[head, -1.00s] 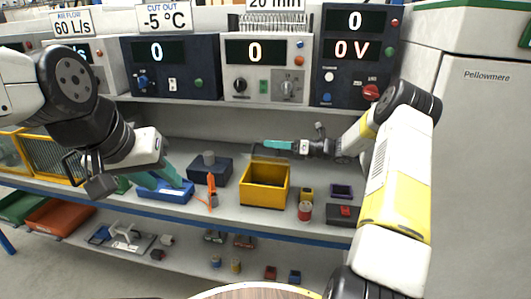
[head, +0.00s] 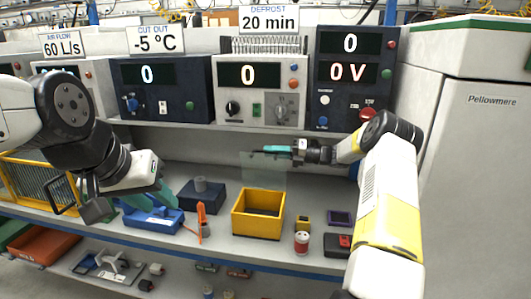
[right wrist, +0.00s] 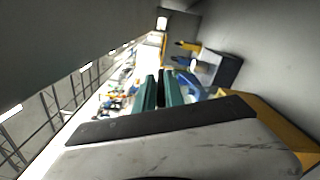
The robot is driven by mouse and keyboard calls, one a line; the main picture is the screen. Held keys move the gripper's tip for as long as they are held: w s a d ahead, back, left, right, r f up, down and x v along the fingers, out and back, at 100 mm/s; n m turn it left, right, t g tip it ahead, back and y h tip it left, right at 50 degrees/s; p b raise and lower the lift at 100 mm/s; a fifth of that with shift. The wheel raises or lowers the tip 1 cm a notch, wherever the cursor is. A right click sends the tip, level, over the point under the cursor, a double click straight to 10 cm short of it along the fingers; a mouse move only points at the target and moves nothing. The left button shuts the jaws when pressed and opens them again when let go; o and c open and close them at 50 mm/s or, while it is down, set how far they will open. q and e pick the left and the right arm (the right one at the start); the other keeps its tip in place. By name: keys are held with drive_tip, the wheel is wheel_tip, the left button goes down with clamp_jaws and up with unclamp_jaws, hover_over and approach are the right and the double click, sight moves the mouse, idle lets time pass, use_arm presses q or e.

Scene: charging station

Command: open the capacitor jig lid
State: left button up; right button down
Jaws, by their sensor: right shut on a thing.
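The capacitor jig appears to be the open-topped yellow box (head: 258,215) on the bench in the head view. A faint see-through panel, its lid (head: 263,173), stands roughly upright at the box's back edge. My right gripper (head: 272,150) is at the panel's top edge, above and behind the box, shut on it. In the right wrist view the teal fingers (right wrist: 161,90) are close together; the clear lid cannot be made out there. My left gripper (head: 160,195) has its teal fingers apart over the blue tray (head: 153,221), with nothing seen between them.
A dark blue block (head: 203,195) and an orange clamp-like tool (head: 201,221) stand left of the box. A red-and-white can (head: 301,243), a small yellow block (head: 304,224) and a purple tray (head: 340,218) are to its right. The instrument shelf (head: 250,127) overhangs behind.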

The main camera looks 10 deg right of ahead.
drive_tip(key=shift+w+d+f, duration=0.2)
drive_tip(key=shift+w+f, duration=0.05)
drive_tip(key=shift+f, duration=0.15)
drive_tip(key=c, duration=1.5)
unclamp_jaws()
drive_tip(key=shift+f, duration=0.1)
drive_tip(key=shift+r, duration=0.2)
drive_tip(key=v, duration=0.7)
drive_tip(key=shift+d, duration=0.35)
